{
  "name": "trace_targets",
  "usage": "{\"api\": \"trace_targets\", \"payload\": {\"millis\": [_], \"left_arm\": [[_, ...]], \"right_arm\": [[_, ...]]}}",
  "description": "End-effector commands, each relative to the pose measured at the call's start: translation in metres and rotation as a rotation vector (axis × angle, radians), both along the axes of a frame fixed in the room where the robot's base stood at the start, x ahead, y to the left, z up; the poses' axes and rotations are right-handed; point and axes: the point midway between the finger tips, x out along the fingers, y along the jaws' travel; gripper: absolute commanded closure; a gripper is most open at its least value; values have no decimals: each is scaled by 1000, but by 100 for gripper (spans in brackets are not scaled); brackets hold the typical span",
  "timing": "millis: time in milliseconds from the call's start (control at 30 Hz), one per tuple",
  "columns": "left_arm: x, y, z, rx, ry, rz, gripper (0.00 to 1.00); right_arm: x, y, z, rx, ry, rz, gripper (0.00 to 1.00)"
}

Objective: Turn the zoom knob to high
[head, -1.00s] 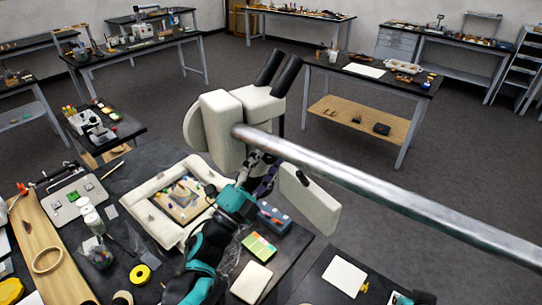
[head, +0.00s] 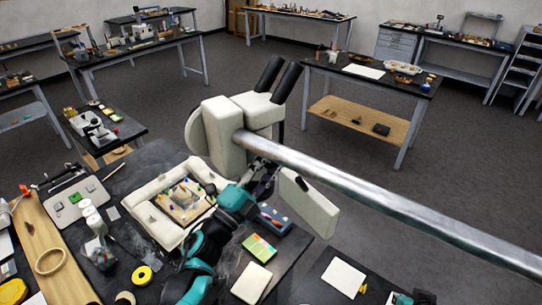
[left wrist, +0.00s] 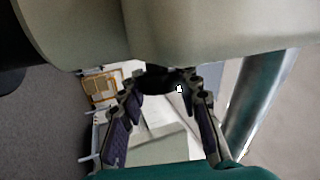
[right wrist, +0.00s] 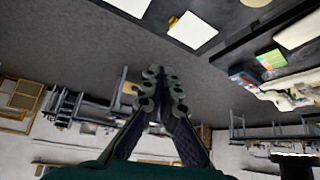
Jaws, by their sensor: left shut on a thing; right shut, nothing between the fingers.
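The cream microscope head (head: 228,128) with two black eyepieces (head: 278,76) hangs on a silver boom over the bench. My left gripper (head: 264,174) reaches up under it, partly hidden by the head and boom. In the left wrist view the fingers (left wrist: 160,84) are closed around a dark knob (left wrist: 158,76) below the cream housing (left wrist: 200,30). A small white mark (left wrist: 179,88) shows near the right finger; its setting cannot be read. My right gripper (right wrist: 163,76) is shut and empty, away from the microscope.
The silver boom (head: 390,202) crosses the right side. A cream padded tray (head: 160,226) lies below the microscope head. A cream plate (head: 308,205) hangs right of the gripper. A yellow tape roll (head: 141,274) and a colored card (head: 259,247) lie on the bench. Open floor lies behind.

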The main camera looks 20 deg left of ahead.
Motion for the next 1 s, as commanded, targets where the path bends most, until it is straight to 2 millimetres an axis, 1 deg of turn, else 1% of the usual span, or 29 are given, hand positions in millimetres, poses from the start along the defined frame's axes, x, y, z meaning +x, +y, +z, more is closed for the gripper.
{"api": "trace_targets", "payload": {"millis": [33, 300, 500, 733, 1000], "left_arm": [[-1, 0, 6, 21, 25, 4, 96], [-1, 0, 8, 132, 189, 3, 96], [0, 0, 7, 211, 303, 2, 96], [0, 0, 4, 275, 395, 0, 96], [0, -1, 0, 305, 438, -1, 96]], "right_arm": [[0, 0, 13, 0, 0, 0, 100], [0, 0, 58, 0, 0, 0, 100], [0, 0, 86, 0, 0, 0, 100], [0, 0, 106, 0, 0, 0, 100], [0, 0, 113, 0, 0, 0, 100]]}}
